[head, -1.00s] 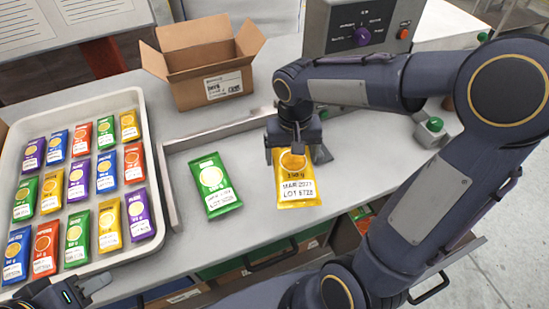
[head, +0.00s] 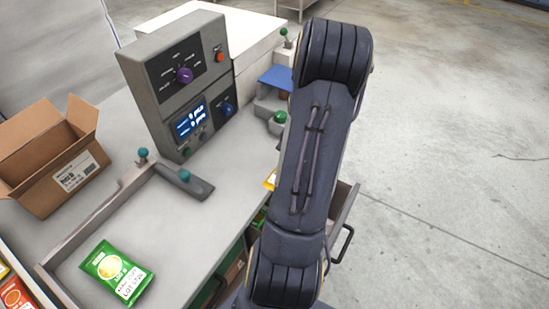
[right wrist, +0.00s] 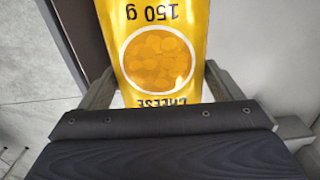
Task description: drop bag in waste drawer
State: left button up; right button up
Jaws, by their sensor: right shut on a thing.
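My right gripper (right wrist: 158,88) is shut on a yellow cheese bag (right wrist: 157,58), which fills the middle of the right wrist view with its print upside down. In the head view my right arm hides this gripper and most of the bag; a small yellow corner (head: 269,181) shows left of the arm, by the counter's edge. A pulled-out drawer (head: 345,208) shows partly to the right of the arm below the counter, with a dark handle (head: 342,244). Its inside is mostly hidden, and I cannot read any label on it. My left gripper is out of view.
A green bag (head: 117,272) lies on the counter (head: 185,235) within a low metal rail (head: 95,225). An open cardboard box (head: 62,178) and a grey control box (head: 150,85) stand behind. The floor at right is clear.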

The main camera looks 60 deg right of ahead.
jog(key=shift+s+d+f, duration=0.1)
jog(key=shift+s+f, duration=0.1)
notch_tip(320, 180, down, 6)
jog(key=b, duration=0.4)
jog(key=shift+r, duration=0.2)
jog(key=o, duration=0.9)
jog(key=shift+r, duration=0.1)
notch_tip(320, 180, up, 8)
jog(key=shift+f+b, duration=0.2)
jog(key=shift+b, duration=0.3)
